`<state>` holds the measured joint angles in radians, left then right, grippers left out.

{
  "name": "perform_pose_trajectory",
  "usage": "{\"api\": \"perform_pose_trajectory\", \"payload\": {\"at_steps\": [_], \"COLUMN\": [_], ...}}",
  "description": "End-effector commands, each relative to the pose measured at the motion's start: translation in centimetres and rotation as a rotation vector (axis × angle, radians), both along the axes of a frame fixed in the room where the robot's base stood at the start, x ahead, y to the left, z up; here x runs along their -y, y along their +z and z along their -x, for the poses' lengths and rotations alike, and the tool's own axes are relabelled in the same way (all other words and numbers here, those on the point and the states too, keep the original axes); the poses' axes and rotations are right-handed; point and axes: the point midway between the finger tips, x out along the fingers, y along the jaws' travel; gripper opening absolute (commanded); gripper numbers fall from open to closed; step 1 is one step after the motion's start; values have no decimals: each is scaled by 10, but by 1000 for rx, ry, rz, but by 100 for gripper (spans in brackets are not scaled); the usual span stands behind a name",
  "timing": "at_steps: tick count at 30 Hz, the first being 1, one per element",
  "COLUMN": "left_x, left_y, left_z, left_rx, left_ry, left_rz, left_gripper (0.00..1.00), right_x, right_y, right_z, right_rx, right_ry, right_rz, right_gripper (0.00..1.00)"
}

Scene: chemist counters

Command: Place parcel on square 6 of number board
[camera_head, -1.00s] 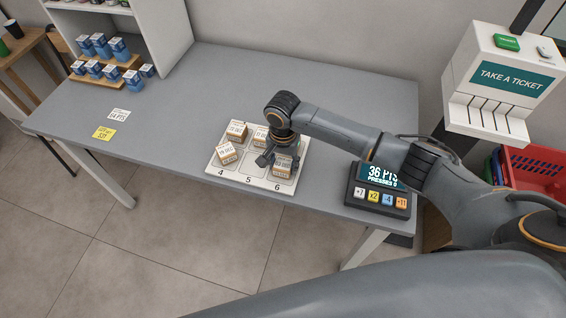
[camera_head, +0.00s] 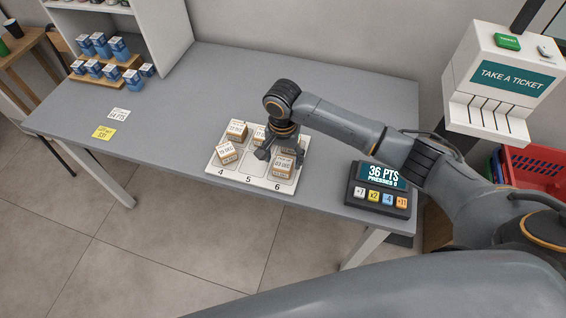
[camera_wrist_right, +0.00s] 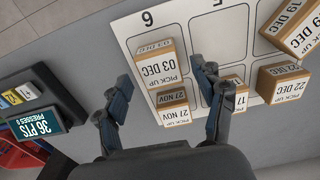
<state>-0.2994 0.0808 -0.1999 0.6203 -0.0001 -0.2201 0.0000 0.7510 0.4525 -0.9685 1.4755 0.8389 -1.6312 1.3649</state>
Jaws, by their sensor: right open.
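The white number board (camera_head: 256,180) lies near the table's front edge, with 4, 5 and 6 along its front. A brown-and-white parcel marked 03 DEC (camera_head: 283,167) sits on square 6; it also shows in the right wrist view (camera_wrist_right: 160,71). My right gripper (camera_head: 281,153) is open and empty, just above and behind that parcel. In the right wrist view its fingertips (camera_wrist_right: 165,78) are spread to either side of the parcel, apart from it. A 27 NOV parcel (camera_wrist_right: 174,108) stands behind it, mostly hidden by the gripper in the head view. Square 5 is bare.
Other parcels stand on the board: 19 DEC (camera_head: 227,153) on square 4, 22 DEC (camera_head: 237,130) and another (camera_head: 260,134) in the back row. A points console (camera_head: 378,188) is to the right. The table's left middle is mostly clear.

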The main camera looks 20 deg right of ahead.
Motion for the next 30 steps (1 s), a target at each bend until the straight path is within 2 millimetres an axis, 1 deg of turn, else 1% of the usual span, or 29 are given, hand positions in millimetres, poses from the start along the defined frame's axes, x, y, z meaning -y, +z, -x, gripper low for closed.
{"api": "perform_pose_trajectory", "payload": {"at_steps": [1, 6, 9, 12, 15, 18, 30], "left_x": [0, 0, 1, 1, 1, 1, 1], "left_y": [-2, -5, -6, -7, -7, -7, -7], "left_z": [0, 0, 0, 0, 0, 0, 0], "left_rx": [0, 1, 1, 1, 1, 1, 0], "left_ry": [-1, -1, -1, -1, -1, -1, 0], "left_rz": [0, 1, 1, 1, 1, 1, 1], "left_gripper": [40, 40, 40, 40, 40, 40, 40], "right_x": [-1, -1, 0, 0, 0, 0, 0], "right_y": [12, 49, 67, 80, 87, 90, 90], "right_z": [-2, -1, -1, -1, -1, 0, 0], "right_rx": [5, 5, 4, 2, 1, 0, 0], "right_ry": [1, 0, 1, 0, 0, -1, 0], "right_rz": [-2, -2, -1, -1, 0, 0, 0], "right_gripper": [69, 69, 69, 69, 69, 69, 69]}}
